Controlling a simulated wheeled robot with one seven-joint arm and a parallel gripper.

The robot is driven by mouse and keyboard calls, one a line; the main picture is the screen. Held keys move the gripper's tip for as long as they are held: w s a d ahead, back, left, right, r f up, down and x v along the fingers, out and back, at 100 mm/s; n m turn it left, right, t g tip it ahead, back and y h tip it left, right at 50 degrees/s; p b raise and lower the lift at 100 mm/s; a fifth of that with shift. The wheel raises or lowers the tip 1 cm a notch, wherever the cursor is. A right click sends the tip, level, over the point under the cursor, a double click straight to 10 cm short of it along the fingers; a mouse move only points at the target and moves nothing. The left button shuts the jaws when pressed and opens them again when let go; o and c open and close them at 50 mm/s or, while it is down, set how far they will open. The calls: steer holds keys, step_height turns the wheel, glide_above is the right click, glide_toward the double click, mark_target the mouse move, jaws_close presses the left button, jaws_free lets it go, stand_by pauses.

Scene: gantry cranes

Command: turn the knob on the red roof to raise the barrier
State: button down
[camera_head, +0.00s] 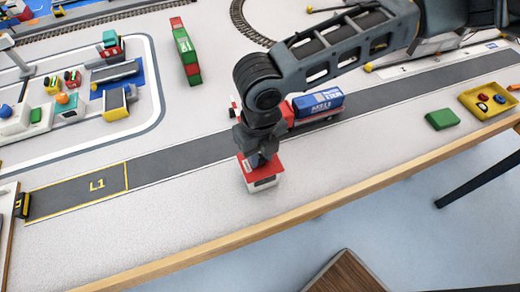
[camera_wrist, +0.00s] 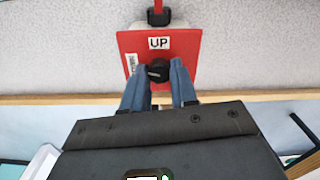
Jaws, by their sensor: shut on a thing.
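The red roof (camera_head: 250,180) tops a small white hut near the table's front edge. In the wrist view the red roof (camera_wrist: 185,45) carries an "UP" label (camera_wrist: 159,43) and a small white label with unreadable print on its left. My gripper (camera_wrist: 159,72) points down over the roof, shut with its two blue-grey fingers on either side of the black knob (camera_wrist: 157,70). In the head view my gripper (camera_head: 257,158) hides the knob. A red bar, apparently the barrier (camera_wrist: 158,4), runs past the roof's far edge from a black mount (camera_wrist: 158,17); its angle is unclear.
A red truck with a blue container (camera_head: 318,102) stands on the dark road behind my gripper. A green block (camera_head: 442,119) and a yellow tray (camera_head: 490,100) lie to the right. The wooden table edge (camera_head: 290,212) runs close in front of the hut.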

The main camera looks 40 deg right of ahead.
steer(key=m+p, duration=0.1)
steer(key=m, duration=0.3)
steer(key=shift+r+m+p, duration=0.15)
steer(key=shift+m+p, duration=0.15)
steer(key=m+p, duration=0.1)
steer(key=m, duration=0.2)
steer(key=shift+m, duration=0.4)
steer(key=m, duration=0.3)
steer(key=shift+m, duration=1.9)
steer(key=c, duration=0.9)
jaws_free()
